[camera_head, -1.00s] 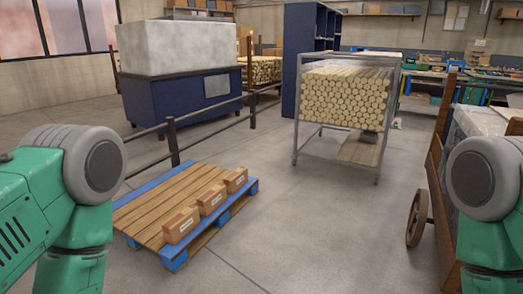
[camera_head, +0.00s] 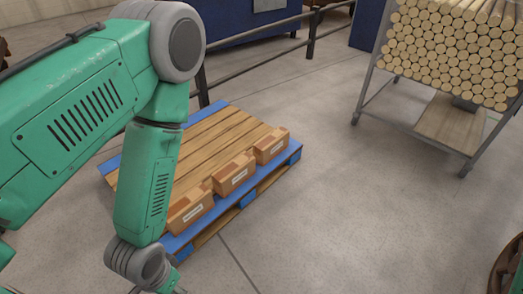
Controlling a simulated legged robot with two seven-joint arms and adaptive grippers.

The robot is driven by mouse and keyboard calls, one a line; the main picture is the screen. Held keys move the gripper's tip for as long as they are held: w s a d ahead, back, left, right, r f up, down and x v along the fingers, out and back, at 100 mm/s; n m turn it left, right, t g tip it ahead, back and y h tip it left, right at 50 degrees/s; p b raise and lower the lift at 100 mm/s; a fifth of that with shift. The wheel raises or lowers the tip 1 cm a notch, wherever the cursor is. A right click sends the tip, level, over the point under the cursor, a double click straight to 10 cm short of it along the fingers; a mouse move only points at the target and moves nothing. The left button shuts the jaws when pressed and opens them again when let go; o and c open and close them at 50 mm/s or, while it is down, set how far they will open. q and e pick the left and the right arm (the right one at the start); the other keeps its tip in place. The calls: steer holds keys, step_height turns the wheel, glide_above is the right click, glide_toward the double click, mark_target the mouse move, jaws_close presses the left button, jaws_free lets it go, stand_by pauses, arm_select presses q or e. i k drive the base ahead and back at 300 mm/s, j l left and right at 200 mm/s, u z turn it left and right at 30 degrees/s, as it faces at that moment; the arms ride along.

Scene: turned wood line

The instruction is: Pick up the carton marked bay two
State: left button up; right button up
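Three small brown cartons stand in a row along the near right edge of a wooden pallet with blue edges (camera_head: 228,118). The middle carton (camera_head: 234,175) and the far carton (camera_head: 271,146) show fully. Each has a pale label on its front, too small to read, so I cannot tell which is marked bay two. My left arm hangs down in front of the pallet's left part. Its gripper (camera_head: 168,290) is cut off at the bottom edge. My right gripper is out of view.
A metal rack of stacked round wood rods (camera_head: 455,50) stands at the upper right, with a lower board shelf (camera_head: 450,124). A dark railing (camera_head: 255,62) runs behind the pallet. The concrete floor right of the pallet is clear. Part of a wheel (camera_head: 508,268) shows at lower right.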

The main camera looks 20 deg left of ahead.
mark_target(232, 175)
steer(key=i+z, duration=0.2)
steer(key=i, duration=1.2)
steer(key=i+j+u, duration=0.1)
steer(key=i+u, duration=0.15)
steer(key=u, duration=0.25)
steer(key=i+u, duration=0.25)
steer(key=u, duration=0.2)
steer(key=i+u, duration=0.25)
steer(key=u, duration=0.25)
steer(key=i+l+u, duration=0.2)
steer(key=u, duration=0.25)
steer(key=i+l, duration=0.05)
